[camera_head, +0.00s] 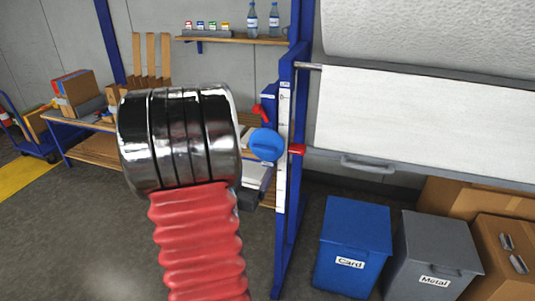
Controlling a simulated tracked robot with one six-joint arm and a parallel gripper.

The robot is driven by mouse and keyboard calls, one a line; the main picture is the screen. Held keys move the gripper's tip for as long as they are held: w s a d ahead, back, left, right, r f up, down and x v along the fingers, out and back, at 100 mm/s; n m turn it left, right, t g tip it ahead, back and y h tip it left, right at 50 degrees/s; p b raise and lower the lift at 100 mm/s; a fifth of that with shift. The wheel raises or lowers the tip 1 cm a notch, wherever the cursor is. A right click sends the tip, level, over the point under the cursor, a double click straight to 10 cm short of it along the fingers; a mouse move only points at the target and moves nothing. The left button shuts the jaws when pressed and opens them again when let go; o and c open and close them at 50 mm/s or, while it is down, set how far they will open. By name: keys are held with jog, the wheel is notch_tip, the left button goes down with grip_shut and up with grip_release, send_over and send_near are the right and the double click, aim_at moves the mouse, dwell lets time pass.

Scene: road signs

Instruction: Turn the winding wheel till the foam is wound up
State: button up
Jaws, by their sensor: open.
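A large pale foam roll (430,35) sits at the top right, cut off by the frame. Below it a white foam sheet (420,120) hangs down to a grey bar (365,164) with a handle. A blue round knob (266,144), which looks like the winding wheel, is on the near side of the blue frame (287,185). A small red lever (260,111) is just above it, and a red pointer (297,149) sits on a white scale strip (283,150). My arm fills the centre foreground, left of the knob. My gripper does not show.
A blue bin marked Card (352,240) and a grey bin marked Metal (435,255) stand below the sheet, with cardboard boxes (505,245) at the right. A bench (90,150) and a blue trolley (35,145) are at the left. A shelf (235,40) holds bottles. Grey floor is open at the lower left.

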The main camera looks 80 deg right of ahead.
aim_at(262, 150)
jog(key=d, duration=0.7)
jog(key=s+d, duration=0.1)
jog(key=d, duration=0.3)
jog(key=shift+c, duration=0.2)
jog(key=c, duration=0.9)
jog(key=shift+s+a, duration=0.1)
jog(key=shift+a, duration=0.25)
jog(key=shift+c, duration=0.5)
jog(key=shift+d, duration=0.3)
jog(key=shift+m, duration=0.3)
